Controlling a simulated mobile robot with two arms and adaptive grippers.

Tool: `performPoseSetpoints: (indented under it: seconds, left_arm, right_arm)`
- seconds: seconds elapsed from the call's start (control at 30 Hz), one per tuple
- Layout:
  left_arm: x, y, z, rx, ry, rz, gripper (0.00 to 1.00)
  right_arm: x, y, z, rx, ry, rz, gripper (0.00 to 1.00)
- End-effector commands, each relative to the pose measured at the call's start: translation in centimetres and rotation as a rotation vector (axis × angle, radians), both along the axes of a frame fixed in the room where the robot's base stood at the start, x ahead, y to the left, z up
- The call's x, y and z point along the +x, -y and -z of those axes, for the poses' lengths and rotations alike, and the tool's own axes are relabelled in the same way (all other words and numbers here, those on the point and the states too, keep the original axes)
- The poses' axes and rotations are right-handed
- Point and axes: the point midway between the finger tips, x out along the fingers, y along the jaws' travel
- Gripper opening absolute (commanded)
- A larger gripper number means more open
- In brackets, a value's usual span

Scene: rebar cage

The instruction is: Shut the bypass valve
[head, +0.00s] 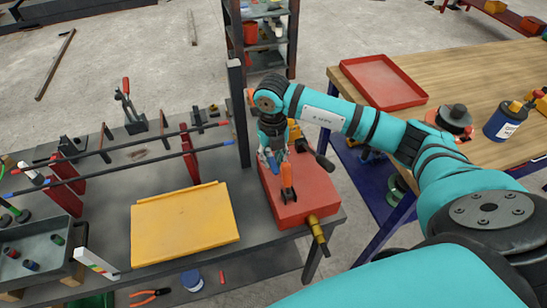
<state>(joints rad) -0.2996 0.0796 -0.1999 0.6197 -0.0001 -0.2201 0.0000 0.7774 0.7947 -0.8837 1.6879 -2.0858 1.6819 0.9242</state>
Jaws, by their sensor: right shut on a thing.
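A red box-shaped unit (300,205) sits on the right end of the grey bench. A brass fitting (317,230) sticks out of its front right corner. An orange lever (287,178) stands on top of the unit; I take it to be the bypass valve's handle. My right gripper (280,163) reaches down over the unit from above and is shut at the orange lever's upper end. The gripper and wrist hide the lever's top and part of the unit behind. A dark handle (322,160) shows just right of the gripper. My left gripper is out of view.
Long bars on red stands (193,160) cross the bench farther left. A wooden table (440,70) with a red tray (383,81) stands at right. A dark shelf rack (264,50) rises behind the bench.

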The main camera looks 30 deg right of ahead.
Motion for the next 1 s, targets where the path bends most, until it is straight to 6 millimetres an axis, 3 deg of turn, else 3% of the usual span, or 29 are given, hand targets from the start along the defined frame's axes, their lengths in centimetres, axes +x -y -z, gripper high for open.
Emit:
performPoseSetpoints:
  seconds: [0.3,0.33,0.5,0.77,1.0]
  left_arm:
    - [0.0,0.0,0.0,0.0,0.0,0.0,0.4]
    - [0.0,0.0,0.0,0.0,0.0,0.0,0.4]
    - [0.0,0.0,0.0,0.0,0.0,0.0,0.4]
    - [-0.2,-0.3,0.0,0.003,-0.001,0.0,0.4]
    - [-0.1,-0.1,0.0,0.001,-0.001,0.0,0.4]
  right_arm:
    - [0.1,0.0,-0.1,0.001,0.004,0.006,0.0]
    - [0.1,0.0,-0.1,0.001,0.004,0.005,0.22]
    - [0.1,0.0,-0.1,0.001,0.003,0.004,0.4]
    - [0.1,0.0,-0.2,0.0,0.002,0.002,0.4]
    - [0.2,0.0,-3.5,0.0,0.007,0.002,0.4]
